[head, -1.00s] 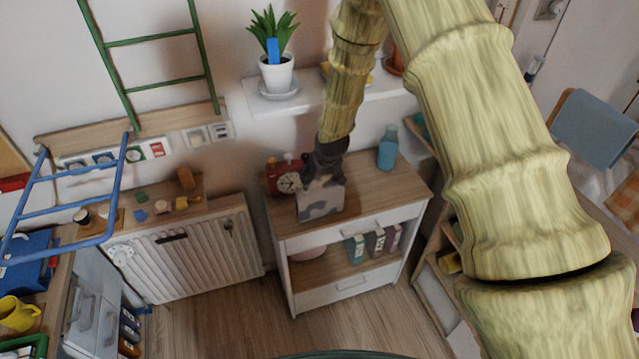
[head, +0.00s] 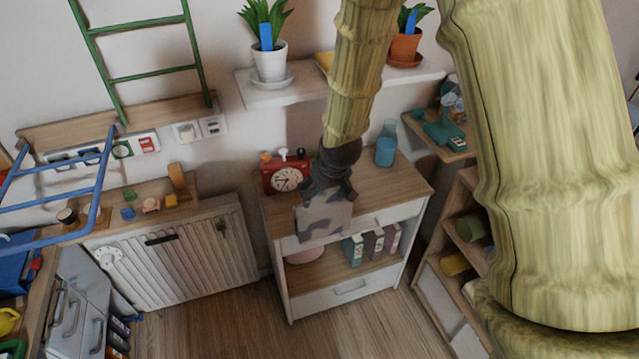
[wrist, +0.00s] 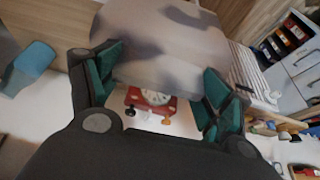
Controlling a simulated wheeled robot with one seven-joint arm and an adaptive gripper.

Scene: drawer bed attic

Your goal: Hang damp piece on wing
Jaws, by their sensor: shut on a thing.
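My gripper (head: 328,190) is shut on a grey piece with darker patches (head: 324,220), which hangs below the fingers in front of the white cabinet. In the wrist view the piece (wrist: 160,48) spans between the green-padded fingers (wrist: 158,82). I cannot tell from its look whether it is damp. A blue barred frame (head: 84,198) stands out at the left, and a green barred frame (head: 140,77) stands against the wall above it. Either could be the wing. Both are well to the left of my gripper, and no piece hangs on their visible bars.
The cabinet top (head: 410,187) holds a red clock (head: 285,178) and a blue bottle (head: 386,145) close to my gripper. A wall shelf (head: 310,90) with potted plants is above. A ribbed white radiator (head: 175,259) is at the left. Floor (head: 225,315) is free in front.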

